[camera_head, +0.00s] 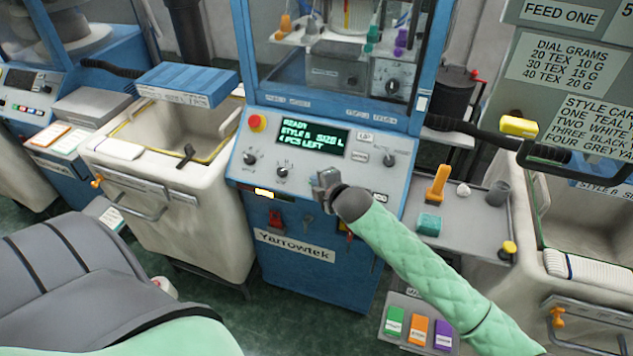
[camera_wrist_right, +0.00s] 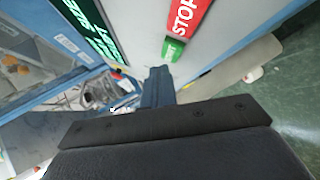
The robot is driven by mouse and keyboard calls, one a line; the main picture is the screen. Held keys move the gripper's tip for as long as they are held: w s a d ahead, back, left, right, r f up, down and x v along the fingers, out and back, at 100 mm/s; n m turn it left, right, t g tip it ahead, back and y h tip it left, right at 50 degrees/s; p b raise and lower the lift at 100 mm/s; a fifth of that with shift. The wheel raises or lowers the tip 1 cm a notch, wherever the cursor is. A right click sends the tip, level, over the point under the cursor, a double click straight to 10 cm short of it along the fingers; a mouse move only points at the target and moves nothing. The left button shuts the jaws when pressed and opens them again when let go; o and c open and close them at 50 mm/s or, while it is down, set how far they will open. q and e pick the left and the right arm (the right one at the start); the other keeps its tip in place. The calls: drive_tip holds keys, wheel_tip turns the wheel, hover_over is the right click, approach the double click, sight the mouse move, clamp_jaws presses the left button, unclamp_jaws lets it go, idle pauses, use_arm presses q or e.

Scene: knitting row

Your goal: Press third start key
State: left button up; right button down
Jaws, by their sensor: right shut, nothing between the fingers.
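The middle blue knitting machine (camera_head: 315,275) has a sloped grey panel with a lit display (camera_head: 313,137) reading READY, STYLE B, SIZE L, 4 PCS LEFT. My right gripper (camera_head: 326,183) is shut and empty, in front of the panel's lower edge. In the right wrist view, my shut fingers (camera_wrist_right: 157,78) point at the panel just beside a small green key (camera_wrist_right: 173,49); contact cannot be told. Its lettering is mostly unreadable. A red STOP key (camera_wrist_right: 187,18) sits beside it. Both are hidden behind my gripper in the head view. My left gripper is not in view.
A red knob (camera_head: 257,122) is on the panel's upper left, with dials below it. A grey side tray (camera_head: 472,222) holds orange and teal items at the right. Cream bins (camera_head: 165,180) flank the machine. Another machine (camera_head: 30,98) stands at far left.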

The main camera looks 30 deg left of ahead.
drive_tip(key=shift+f, duration=0.1)
idle(0.4)
drive_tip(key=shift+w+f, duration=0.25)
